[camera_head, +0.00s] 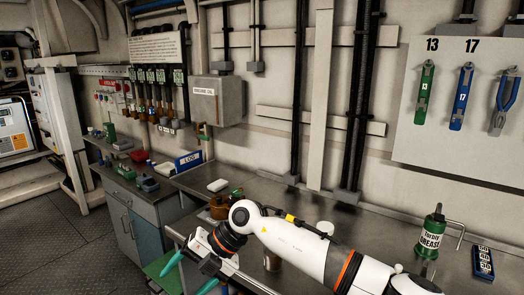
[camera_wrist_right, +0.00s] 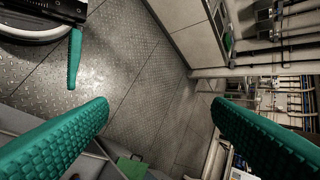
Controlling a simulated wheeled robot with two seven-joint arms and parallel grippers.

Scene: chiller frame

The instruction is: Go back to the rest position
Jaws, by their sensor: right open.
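My right arm comes in from the right in the head view and reaches over the front edge of the workbench. My right gripper (camera_head: 188,276) hangs beyond that edge with its teal fingers pointing down and to the left. In the right wrist view the right gripper (camera_wrist_right: 160,106) has its two fingers wide apart, with only the floor between them. A third teal finger, apparently of my left gripper (camera_wrist_right: 74,58), shows at upper left beside my base. Its other finger is hidden. The left arm does not show in the head view.
The steel workbench (camera_head: 375,228) holds a green grease can (camera_head: 431,236), a blue numbered block (camera_head: 483,262), a brown pot (camera_head: 219,207) and a metal cup (camera_head: 272,262) near my arm. Wrenches (camera_head: 425,92) and pliers (camera_head: 503,105) hang on the wall. The floor (camera_head: 62,245) at left is clear.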

